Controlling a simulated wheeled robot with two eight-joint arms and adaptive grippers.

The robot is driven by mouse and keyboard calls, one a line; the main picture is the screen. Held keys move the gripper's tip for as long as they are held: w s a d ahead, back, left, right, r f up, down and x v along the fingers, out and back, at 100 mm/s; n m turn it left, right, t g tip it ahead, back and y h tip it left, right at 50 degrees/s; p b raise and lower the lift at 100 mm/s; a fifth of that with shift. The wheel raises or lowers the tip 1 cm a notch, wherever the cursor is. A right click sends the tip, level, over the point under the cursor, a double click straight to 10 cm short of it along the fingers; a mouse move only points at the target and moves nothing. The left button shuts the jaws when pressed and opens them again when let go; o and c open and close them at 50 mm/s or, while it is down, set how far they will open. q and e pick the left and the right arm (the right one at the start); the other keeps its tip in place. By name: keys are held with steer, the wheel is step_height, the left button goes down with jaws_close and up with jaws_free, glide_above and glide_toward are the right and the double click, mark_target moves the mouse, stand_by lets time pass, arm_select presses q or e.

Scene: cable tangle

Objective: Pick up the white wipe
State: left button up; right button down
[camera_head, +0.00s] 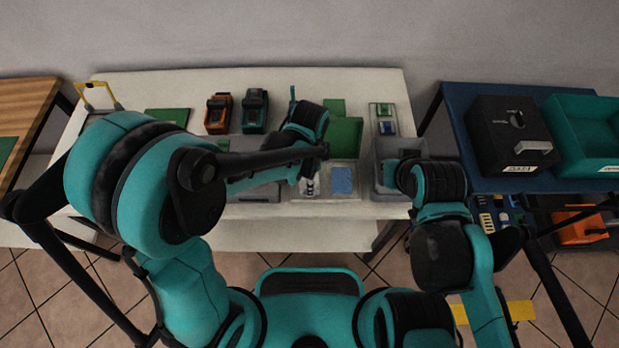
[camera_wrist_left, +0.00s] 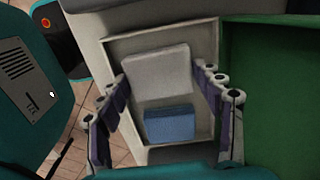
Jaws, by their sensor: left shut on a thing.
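The white wipe (camera_wrist_left: 157,74) is a pale, flat square between the fingertips of my left gripper (camera_wrist_left: 161,76) in the left wrist view. The gripper is shut on it, over a shallow light tray (camera_wrist_left: 207,45). A blue wipe (camera_wrist_left: 170,124) lies in the tray beside the white one, and it also shows in the head view (camera_head: 342,180). In the head view my left gripper (camera_head: 309,186) is at the tray's left part and hides the white wipe. My right gripper (camera_head: 388,176) is over a grey bin, its fingers too dark and small to read.
The grey bin (camera_head: 386,148) stands right of the tray. A green box (camera_head: 345,136) is behind the tray. An orange device (camera_head: 218,114) and a teal device (camera_head: 255,111) stand at the back of the white table (camera_head: 350,83). A blue table (camera_head: 455,97) adjoins at right.

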arm_select(q)
steer(key=shift+r, duration=0.1)
step_height(320, 180, up, 4)
steer(key=shift+r+p, duration=0.1)
steer(key=shift+p, duration=1.05)
steer(key=s+d+r+p, duration=0.3)
steer(key=s+d+r, duration=0.3)
steer(key=s, duration=0.4)
steer(key=shift+r+p, duration=0.3)
steer(key=shift+p, duration=0.1)
steer(key=shift+d, duration=0.1)
